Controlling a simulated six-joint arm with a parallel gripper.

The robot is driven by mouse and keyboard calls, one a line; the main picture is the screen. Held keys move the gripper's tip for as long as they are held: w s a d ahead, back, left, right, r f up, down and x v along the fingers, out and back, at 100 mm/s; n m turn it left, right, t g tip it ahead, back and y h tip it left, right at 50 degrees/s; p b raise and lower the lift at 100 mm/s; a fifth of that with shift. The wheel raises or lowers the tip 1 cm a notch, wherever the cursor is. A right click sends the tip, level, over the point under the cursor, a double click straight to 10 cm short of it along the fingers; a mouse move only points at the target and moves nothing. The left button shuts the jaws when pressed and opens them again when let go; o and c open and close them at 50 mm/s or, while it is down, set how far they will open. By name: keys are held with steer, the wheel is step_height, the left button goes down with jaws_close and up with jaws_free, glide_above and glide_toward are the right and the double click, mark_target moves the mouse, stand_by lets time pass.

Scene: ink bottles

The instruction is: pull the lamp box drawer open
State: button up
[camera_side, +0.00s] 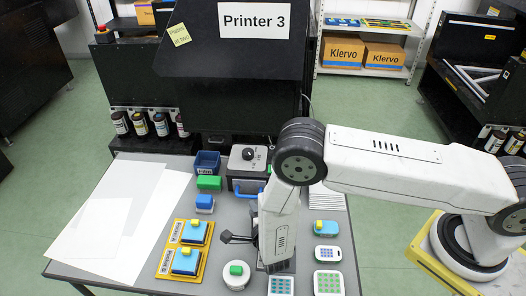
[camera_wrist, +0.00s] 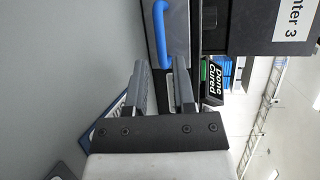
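The lamp box (camera_side: 246,158) is a grey box with a black knob on top, standing at the back of the table below the printer. Its drawer has a blue handle (camera_side: 248,190) on the front; my arm hides part of this side. In the wrist view the blue handle (camera_wrist: 160,32) stands out from a light metal front, ahead of the fingers. My gripper (camera_side: 224,237) is low over the table, in front of the box.
A blue bin (camera_side: 207,162), green block (camera_side: 209,183) and blue block (camera_side: 204,204) stand left of the box. A yellow tray (camera_side: 171,277) with blue pads lies front left. A round white dish (camera_side: 236,283) is close in front of my gripper. White sheets cover the left side.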

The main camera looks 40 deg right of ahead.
mark_target(247, 196)
steer(key=shift+x, duration=3.5)
steer(key=shift+s, duration=0.1)
jaws_close()
